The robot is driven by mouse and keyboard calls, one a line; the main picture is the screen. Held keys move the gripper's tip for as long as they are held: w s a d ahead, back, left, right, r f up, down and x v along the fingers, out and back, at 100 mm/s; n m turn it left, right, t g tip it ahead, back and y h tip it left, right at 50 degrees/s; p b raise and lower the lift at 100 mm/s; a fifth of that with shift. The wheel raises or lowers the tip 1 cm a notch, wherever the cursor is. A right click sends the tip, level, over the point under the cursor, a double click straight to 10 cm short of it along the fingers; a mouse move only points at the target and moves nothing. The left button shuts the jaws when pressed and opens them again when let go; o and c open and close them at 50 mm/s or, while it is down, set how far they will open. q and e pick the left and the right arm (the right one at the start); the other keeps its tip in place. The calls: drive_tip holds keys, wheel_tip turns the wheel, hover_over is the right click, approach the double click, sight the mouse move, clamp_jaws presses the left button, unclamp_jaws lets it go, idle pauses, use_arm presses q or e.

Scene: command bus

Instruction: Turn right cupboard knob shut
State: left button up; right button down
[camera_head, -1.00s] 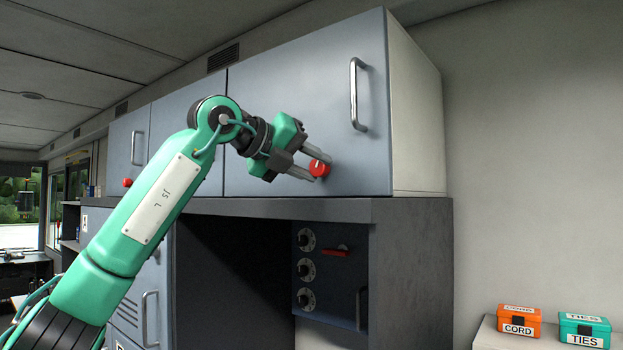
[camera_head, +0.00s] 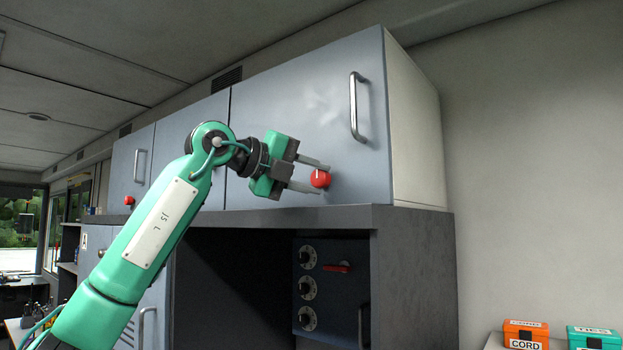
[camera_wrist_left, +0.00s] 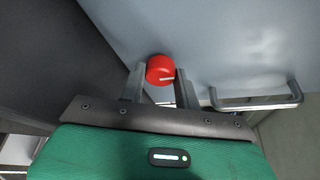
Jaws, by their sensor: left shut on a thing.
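The right cupboard's red round knob (camera_head: 321,179) sits low on the large grey-blue door (camera_head: 290,120). The door looks flush with its cabinet. My left gripper (camera_head: 317,179) has one finger above the knob and one below it, and is shut on it. In the left wrist view the knob (camera_wrist_left: 160,69) lies between the two fingertips, and a short white mark shows on its face. My right gripper is not in view.
A metal bar handle (camera_head: 354,106) stands out from the door, right of the knob. A dark shelf edge (camera_head: 345,215) runs just below. Another red knob (camera_head: 129,200) is farther left. Orange (camera_head: 525,335) and teal (camera_head: 594,338) boxes stand at lower right.

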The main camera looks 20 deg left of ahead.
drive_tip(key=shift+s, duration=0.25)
use_arm(q)
drive_tip(key=o, duration=1)
drive_tip(key=shift+c, duration=0.2)
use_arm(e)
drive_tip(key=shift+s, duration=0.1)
use_arm(q)
drive_tip(key=shift+s+a, duration=0.1)
drive_tip(key=shift+a, duration=0.05)
drive_tip(key=b+v, duration=0.3)
drive_tip(key=v, duration=1)
drive_tip(key=shift+a, duration=0.2)
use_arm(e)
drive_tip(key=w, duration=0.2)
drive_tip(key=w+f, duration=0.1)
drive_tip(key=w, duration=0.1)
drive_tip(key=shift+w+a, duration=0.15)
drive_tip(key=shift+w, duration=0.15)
use_arm(q)
drive_tip(key=shift+s, duration=0.15)
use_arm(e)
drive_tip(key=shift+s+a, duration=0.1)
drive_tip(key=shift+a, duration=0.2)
